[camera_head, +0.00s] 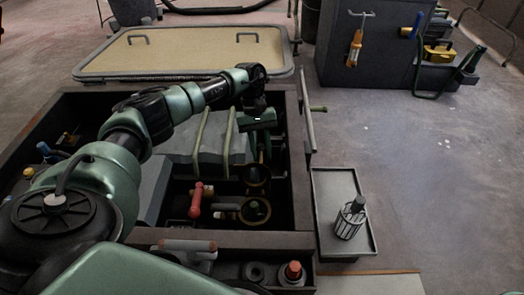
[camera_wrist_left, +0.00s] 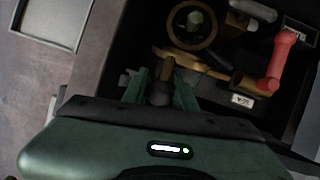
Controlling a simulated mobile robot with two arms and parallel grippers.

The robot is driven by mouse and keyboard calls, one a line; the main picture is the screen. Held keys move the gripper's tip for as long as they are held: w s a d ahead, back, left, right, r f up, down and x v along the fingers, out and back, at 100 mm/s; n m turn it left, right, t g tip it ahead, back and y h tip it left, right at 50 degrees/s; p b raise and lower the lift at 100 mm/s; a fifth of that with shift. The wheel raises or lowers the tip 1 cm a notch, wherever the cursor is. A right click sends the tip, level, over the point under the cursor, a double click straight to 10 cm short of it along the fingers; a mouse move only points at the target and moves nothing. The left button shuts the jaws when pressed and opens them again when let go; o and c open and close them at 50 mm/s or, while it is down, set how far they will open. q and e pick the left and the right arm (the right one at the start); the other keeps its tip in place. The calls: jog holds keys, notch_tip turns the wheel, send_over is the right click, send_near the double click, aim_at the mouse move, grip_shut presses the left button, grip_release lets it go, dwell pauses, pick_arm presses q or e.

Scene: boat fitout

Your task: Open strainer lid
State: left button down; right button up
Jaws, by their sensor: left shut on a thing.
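My left gripper (camera_head: 262,150) reaches down into the open floor bay from above. In the left wrist view its fingers (camera_wrist_left: 160,92) are shut on a dark, upright grip on a brass round fitting (camera_wrist_left: 190,62), which looks like the strainer lid. That fitting also shows in the head view (camera_head: 256,184), below the fingers and partly hidden by them. A second brass ring (camera_wrist_left: 174,40) with a greenish centre sits beside it, nearer the front of the bay in the head view. I cannot tell whether the lid has turned or lifted. My right gripper is not in view.
A red-handled lever (camera_head: 197,200) stands left of the rings. The bay's dark rim (camera_head: 298,170) surrounds the work. Right of it, a tray (camera_head: 326,195) holds a cage-like strainer basket (camera_head: 348,218). A beige hatch panel (camera_head: 180,52) lies behind.

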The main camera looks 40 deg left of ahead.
pick_arm(q)
jog(key=c, duration=1.2)
grip_release()
jog(key=shift+s+a+f, duration=0.25)
jog(key=shift+s+f, duration=0.1)
jog(key=shift+f, duration=0.1)
jog(key=shift+a+r+p, duration=0.15)
jog(key=shift+r+p, duration=0.25)
jog(key=shift+r, duration=0.15)
jog(key=p+v, duration=0.1)
jog(key=v, duration=0.1)
jog(key=p+v, duration=0.1)
jog(key=v, duration=0.1)
jog(key=p+v, duration=0.1)
jog(key=v, duration=0.1)
jog(key=shift+w+r, duration=0.1)
jog(key=shift+w, duration=0.2)
jog(key=shift+w+r+p, duration=0.25)
jog(key=shift+r+p, duration=0.05)
jog(key=shift+r, duration=0.3)
